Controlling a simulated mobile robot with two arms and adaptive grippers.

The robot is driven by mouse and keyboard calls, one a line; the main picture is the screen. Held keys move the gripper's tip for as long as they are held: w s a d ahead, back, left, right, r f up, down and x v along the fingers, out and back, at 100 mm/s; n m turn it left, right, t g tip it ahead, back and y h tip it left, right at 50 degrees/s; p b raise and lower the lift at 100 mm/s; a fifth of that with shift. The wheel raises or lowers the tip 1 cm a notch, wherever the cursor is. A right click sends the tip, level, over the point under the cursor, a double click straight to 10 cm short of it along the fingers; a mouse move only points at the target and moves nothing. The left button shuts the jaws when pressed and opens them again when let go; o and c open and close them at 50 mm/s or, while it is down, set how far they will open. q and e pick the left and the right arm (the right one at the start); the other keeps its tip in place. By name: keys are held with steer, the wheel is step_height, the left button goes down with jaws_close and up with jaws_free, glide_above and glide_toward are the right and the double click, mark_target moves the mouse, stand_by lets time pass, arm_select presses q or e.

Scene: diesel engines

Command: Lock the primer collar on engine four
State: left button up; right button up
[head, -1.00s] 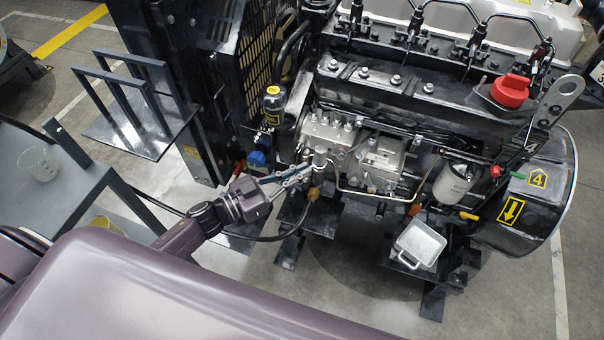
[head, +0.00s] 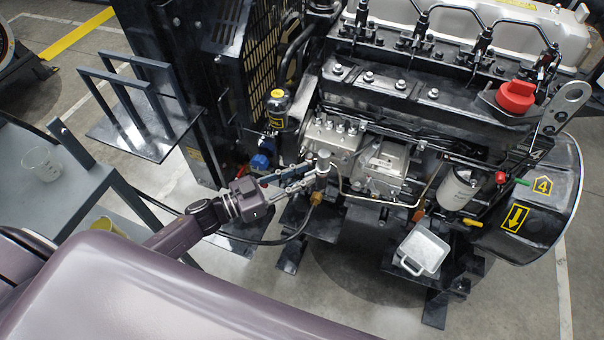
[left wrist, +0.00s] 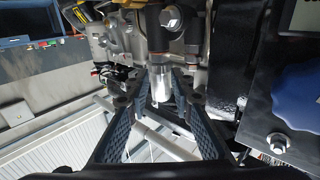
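The primer on engine four shows as a silver upright cylinder (head: 323,165) at the engine's near left side, above a brass-coloured fitting (head: 316,198). I cannot make out its collar as a separate part. My left gripper (head: 316,176) reaches it from the left with its fingers apart. In the left wrist view, the silver cylinder (left wrist: 161,85) stands between the two dark fingertips of my left gripper (left wrist: 163,92). Only narrow gaps show beside it, and contact is unclear. My right gripper is not in view.
Engine four carries a yellow 4 label (head: 542,186) on its black housing. A red cap (head: 515,96) sits on top. A metal tray (head: 421,251) stands below the engine's front. A black hose (head: 262,239) curves under my left gripper. A cart (head: 70,195) holds a clear beaker (head: 41,163).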

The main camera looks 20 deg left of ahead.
arm_select(q)
steer(key=v, duration=1.1)
steer(key=shift+s+a, duration=0.2)
steer(key=a+f+n+y, duration=0.2)
steer(key=a+f+y, duration=0.1)
steer(key=f, duration=0.3)
steer(key=a+f+n+y, duration=0.2)
steer(key=f+y, duration=0.1)
steer(key=f, duration=0.4)
steer(key=s+a+f+n+g+y, duration=0.1)
steer(key=s+f+g+y, duration=0.2)
steer(key=f, duration=0.5)
steer(key=s+a+f+n+y, duration=0.1)
steer(key=s+a+f+y, duration=0.1)
steer(key=s+f, duration=0.5)
steer(key=s+d+f+g, duration=0.4)
steer(key=s+f, duration=0.4)
steer(key=s, duration=0.4)
steer(key=s+d+f+g+y, duration=0.1)
steer(key=s+d+f+g, duration=0.4)
steer(key=s+f, duration=0.4)
steer(key=s, duration=0.3)
steer(key=shift+s+d+f, duration=0.25)
steer(key=shift+s+d, duration=0.05)
steer(key=shift+s, duration=0.05)
